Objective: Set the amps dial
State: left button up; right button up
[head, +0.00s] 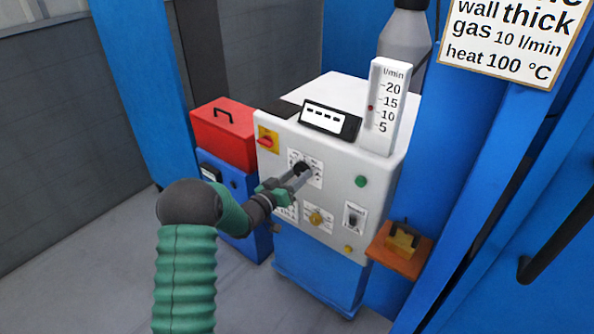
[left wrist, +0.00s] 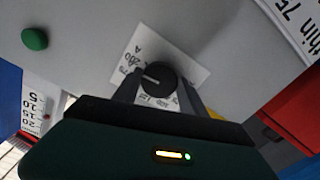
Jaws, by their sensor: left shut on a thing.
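The amps dial is a round black knob (head: 299,166) on a white scale plate, high on the front of the white machine (head: 336,195). In the left wrist view the black knob (left wrist: 160,76) has a white pointer mark toward the picture's left, and its plate shows "280" and "A". My left gripper (head: 304,175) reaches the dial from the front. In the left wrist view its two fingers (left wrist: 158,90) are on either side of the knob, shut on it. The fingers and gripper body hide part of the scale. My right gripper is not in view.
A red switch (head: 267,141), a green button (head: 361,181), a yellow knob (head: 317,217) and a toggle switch (head: 354,216) surround the dial. A flow gauge (head: 388,105) stands on top. A sign (head: 513,40) hangs at upper right. A red box (head: 224,135) is left.

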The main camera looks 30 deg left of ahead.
pick_arm(q)
jog(key=shift+a+r+n+p, duration=0.1)
jog(key=shift+n+p, duration=0.4)
jog(key=shift+n, duration=0.2)
jog(key=shift+a+r+n+p, duration=0.1)
jog(key=shift+n+p, duration=0.4)
jog(key=shift+n, duration=0.2)
jog(key=o, duration=1)
jog(key=shift+c, duration=0.2)
jog(key=o, duration=0.4)
jog(key=shift+f, duration=0.15)
jog(key=s+a+p, duration=0.1)
jog(key=s, duration=1.5)
jog(key=shift+s+a, duration=0.15)
jog(key=shift+s, duration=0.25)
jog(key=shift+f, duration=0.1)
